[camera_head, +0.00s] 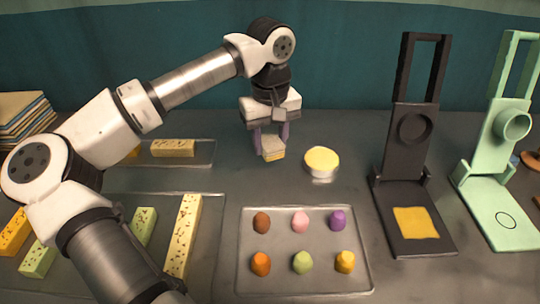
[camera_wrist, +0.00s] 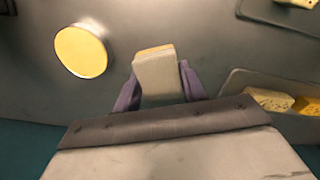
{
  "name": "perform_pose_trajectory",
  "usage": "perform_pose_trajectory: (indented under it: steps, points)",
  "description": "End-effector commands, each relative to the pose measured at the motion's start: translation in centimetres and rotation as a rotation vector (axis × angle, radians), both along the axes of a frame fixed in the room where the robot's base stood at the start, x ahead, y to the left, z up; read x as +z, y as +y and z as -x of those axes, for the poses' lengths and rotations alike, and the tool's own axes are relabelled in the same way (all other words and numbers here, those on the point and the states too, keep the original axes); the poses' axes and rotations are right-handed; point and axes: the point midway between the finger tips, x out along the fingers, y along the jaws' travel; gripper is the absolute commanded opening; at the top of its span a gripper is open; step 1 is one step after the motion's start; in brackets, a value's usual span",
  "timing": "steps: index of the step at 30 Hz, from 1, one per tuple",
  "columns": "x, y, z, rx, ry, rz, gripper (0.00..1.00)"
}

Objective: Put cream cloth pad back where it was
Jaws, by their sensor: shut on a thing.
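The cream cloth pad (camera_head: 271,146) is a small block with a yellowish lower edge, between the purple fingers of my gripper (camera_head: 270,138) at the back middle of the table. In the wrist view my gripper (camera_wrist: 158,88) is shut on the sides of the pad (camera_wrist: 156,76). The pad is just left of a round tin with a yellow top (camera_head: 321,161), apart from it. That tin also shows in the wrist view (camera_wrist: 81,50). I cannot tell whether the pad touches the table.
A tray (camera_head: 241,275) with several small coloured plugs lies in front. A black press (camera_head: 414,165) with a yellow square on its base and a mint-green press (camera_head: 499,195) stand at right. Trays with speckled bars (camera_head: 184,235) lie at left, near a stack of sheets (camera_head: 22,115).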

Motion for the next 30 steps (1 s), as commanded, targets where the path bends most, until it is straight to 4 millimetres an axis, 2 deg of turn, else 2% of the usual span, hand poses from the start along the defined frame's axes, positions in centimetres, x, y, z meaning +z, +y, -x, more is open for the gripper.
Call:
perform_pose_trajectory:
  steps: [5, 13, 25, 26, 30]
  points:
    - [-1.2, 0.0, 0.0, 0.001, -0.001, 0.001, 0.2]
    - [-4.8, 0.0, 0.0, -0.001, 0.0, 0.0, 0.2]
    - [-5.6, 0.0, 0.0, 0.0, -0.001, 0.001, 0.2]
    - [-5.4, 0.0, 0.0, 0.0, -0.001, 0.001, 0.45]
    - [-5.3, 0.0, 0.0, 0.0, -0.001, 0.001, 0.63]
